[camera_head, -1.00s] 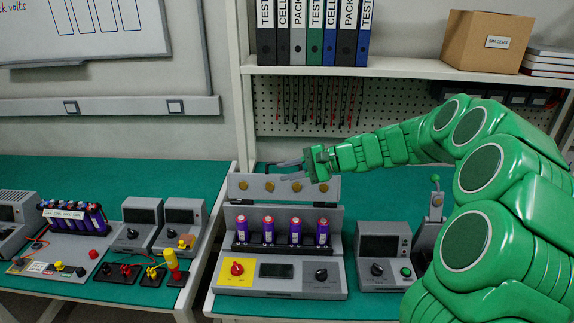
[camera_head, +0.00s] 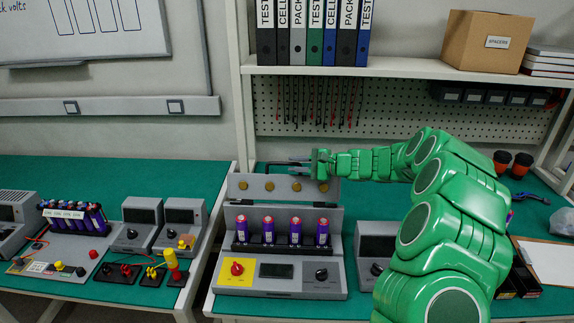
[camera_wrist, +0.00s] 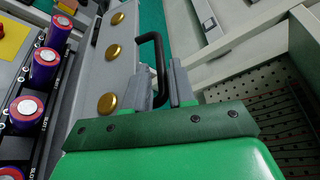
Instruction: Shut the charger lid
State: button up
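The grey charger (camera_head: 280,280) stands on the green bench with its lid (camera_head: 245,188) raised upright behind a row of purple cells (camera_head: 295,231). The lid's inner face carries several brass contacts (camera_wrist: 114,52). A black handle (camera_head: 262,165) sticks out at the lid's back; it also shows in the wrist view (camera_wrist: 158,45). My gripper (camera_head: 291,164) is behind the lid's upper edge. In the wrist view its two grey fingers (camera_wrist: 160,70) are apart, with part of the handle between them. Contact with the handle cannot be told.
A shelf with binders (camera_head: 315,30) and a box (camera_head: 487,42) is above the back of the bench. A grey instrument (camera_head: 375,240) stands right of the charger, partly hidden by my arm. A second bench with a cell pack (camera_head: 75,215) is at left.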

aim_at(287, 164)
jog(key=shift+x, duration=1.85)
grip_shut()
